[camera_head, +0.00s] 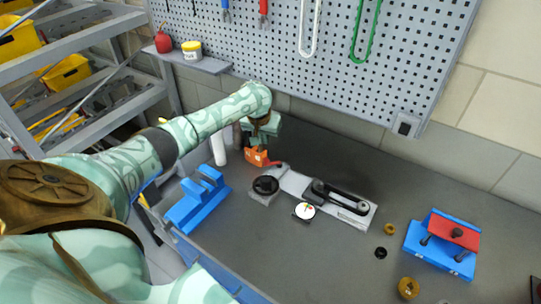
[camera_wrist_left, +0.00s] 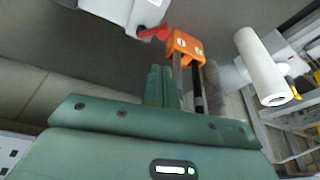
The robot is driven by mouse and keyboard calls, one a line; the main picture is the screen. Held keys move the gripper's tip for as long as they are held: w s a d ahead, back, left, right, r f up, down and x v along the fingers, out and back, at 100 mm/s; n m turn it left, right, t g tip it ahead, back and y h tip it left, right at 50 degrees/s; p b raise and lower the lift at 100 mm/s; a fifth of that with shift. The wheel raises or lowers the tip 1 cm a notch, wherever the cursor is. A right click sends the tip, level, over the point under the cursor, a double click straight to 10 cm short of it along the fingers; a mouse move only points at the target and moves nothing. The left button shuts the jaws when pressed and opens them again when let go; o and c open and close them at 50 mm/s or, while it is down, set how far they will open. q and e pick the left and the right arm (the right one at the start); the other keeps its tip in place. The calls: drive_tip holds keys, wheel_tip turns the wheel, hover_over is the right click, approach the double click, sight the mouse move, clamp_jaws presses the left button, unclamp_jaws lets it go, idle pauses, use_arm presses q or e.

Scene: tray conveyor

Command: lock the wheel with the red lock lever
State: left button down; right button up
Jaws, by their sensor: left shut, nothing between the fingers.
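The red lock lever (camera_head: 277,165) sits at the left end of the grey tray conveyor (camera_head: 294,182), just behind the round black wheel (camera_head: 265,185). The lever also shows in the left wrist view (camera_wrist_left: 153,33), against the pale conveyor end (camera_wrist_left: 128,10). My left gripper (camera_head: 257,157) points down with its orange fingertips shut and empty, just left of the lever. In the left wrist view the fingertips (camera_wrist_left: 187,46) appear close beside the lever; I cannot tell whether they touch it. The wheel is not clearly visible in that view. My right gripper is not in view.
A white cylinder (camera_head: 218,148) stands left of the gripper. A blue holder (camera_head: 197,199) lies at the left table edge. A dial gauge (camera_head: 304,211) is in front of the conveyor. A blue and red fixture (camera_head: 443,243) stands at the right. A pegboard (camera_head: 330,50) rises behind.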

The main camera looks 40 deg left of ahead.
sight(273, 163)
use_arm(q)
drive_tip(key=shift+s+r, duration=0.1)
drive_tip(key=shift+r, duration=0.05)
drive_tip(key=b+x, duration=0.5)
drive_tip(key=x, duration=0.5)
drive_tip(key=shift+d+b, duration=0.1)
drive_tip(key=shift+b, duration=0.25)
